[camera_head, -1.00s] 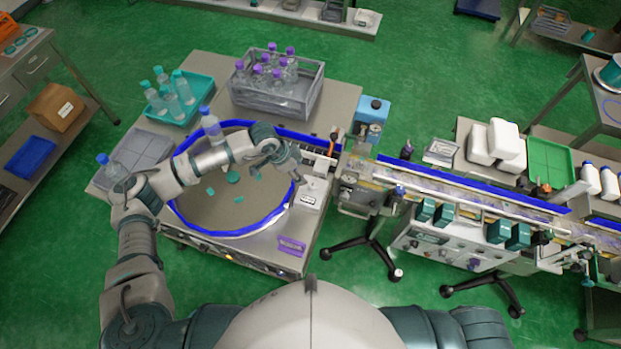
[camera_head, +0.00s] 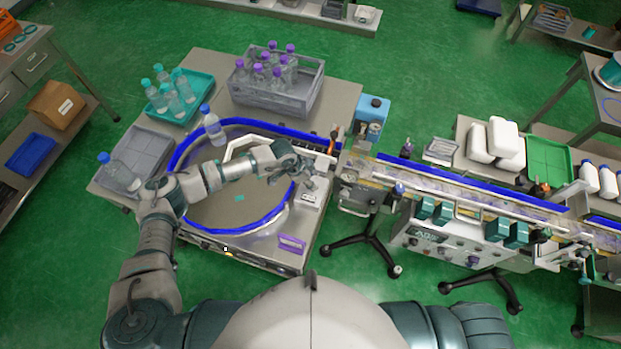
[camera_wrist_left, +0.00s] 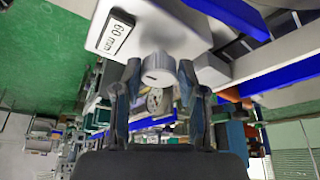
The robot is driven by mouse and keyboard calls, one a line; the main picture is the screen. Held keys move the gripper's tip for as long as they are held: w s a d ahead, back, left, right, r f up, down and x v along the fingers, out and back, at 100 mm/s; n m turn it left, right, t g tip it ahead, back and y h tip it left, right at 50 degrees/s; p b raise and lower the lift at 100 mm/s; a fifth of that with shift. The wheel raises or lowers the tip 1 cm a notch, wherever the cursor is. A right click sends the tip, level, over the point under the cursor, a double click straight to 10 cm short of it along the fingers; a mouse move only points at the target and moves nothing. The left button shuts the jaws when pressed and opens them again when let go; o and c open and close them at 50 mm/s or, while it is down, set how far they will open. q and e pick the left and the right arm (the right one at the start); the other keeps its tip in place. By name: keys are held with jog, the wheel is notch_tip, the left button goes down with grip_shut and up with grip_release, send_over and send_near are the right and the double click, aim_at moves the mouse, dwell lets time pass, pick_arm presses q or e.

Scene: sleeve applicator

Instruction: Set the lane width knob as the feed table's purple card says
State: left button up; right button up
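The purple card (camera_head: 291,244) is on the front right of the feed table (camera_head: 262,258); its writing is too small to read. My left gripper (camera_head: 312,173) is over the table's right side, beside a small white label (camera_head: 309,198). In the left wrist view, my left gripper (camera_wrist_left: 160,92) is open, its two fingers apart. A round grey knob (camera_wrist_left: 158,68) with a dark slot mark shows between the fingertips. I cannot tell whether they touch it. A label (camera_wrist_left: 116,34) close by appears to read 60 mm. In the head view the gripper hides the knob. My right gripper is out of view.
A round turntable (camera_head: 215,215) with a blue rim lies under my left arm. A bottle (camera_head: 214,128) stands at its back edge. A grey crate (camera_head: 272,100) and a teal tray (camera_head: 182,110) hold bottles behind. A conveyor (camera_head: 450,188) runs off to the right.

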pick_arm(q)
jog(key=c, duration=0.4)
jog(key=shift+d+r, duration=0.1)
jog(key=shift+d, duration=0.35)
